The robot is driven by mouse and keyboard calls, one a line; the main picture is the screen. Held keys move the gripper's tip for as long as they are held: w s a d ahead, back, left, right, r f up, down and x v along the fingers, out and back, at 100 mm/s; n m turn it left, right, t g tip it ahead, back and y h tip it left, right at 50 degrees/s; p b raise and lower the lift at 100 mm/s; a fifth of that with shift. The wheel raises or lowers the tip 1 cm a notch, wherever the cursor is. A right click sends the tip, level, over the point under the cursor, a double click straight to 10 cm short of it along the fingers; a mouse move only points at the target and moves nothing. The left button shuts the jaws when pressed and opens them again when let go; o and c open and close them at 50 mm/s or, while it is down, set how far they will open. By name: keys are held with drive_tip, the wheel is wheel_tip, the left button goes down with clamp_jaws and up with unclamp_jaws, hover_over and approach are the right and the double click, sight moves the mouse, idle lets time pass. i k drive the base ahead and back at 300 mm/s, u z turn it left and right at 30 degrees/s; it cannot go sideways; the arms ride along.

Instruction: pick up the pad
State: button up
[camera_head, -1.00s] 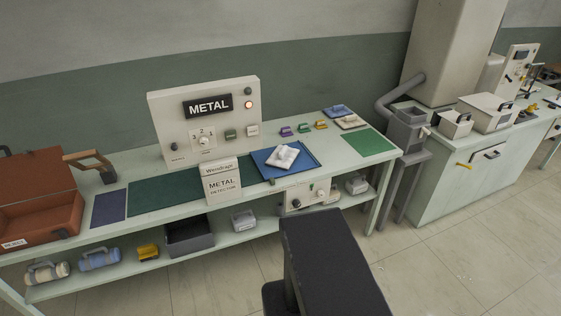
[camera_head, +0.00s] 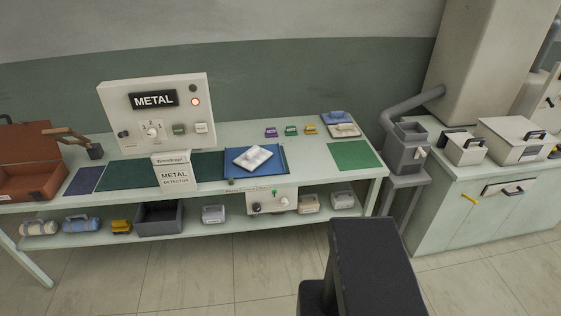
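A white, quilted-looking pad (camera_head: 252,158) lies on a blue mat (camera_head: 270,167) on the upper top of the pale green bench (camera_head: 222,190). At the bench's back right a blue item (camera_head: 333,117) and a whitish flat item (camera_head: 345,130) lie together; either could also be a pad, and I cannot tell. My gripper does not show. A dark block (camera_head: 375,260) at the bottom right looks like part of my own arm, and it is apart from the white pad.
A METAL detector panel (camera_head: 155,115) and a sign (camera_head: 175,173) stand left of the mat. Small coloured blocks (camera_head: 291,131) and a green mat (camera_head: 354,155) lie to the right. A grey bin (camera_head: 160,219) and several items sit on the lower shelf. Floor in front is bare.

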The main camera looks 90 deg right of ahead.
sight(254, 157)
drive_tip(key=u, duration=0.2)
drive_tip(key=k, duration=0.8)
drive_tip(key=z, duration=1.65)
drive_tip(key=i, duration=2)
drive_tip(key=z, duration=0.05)
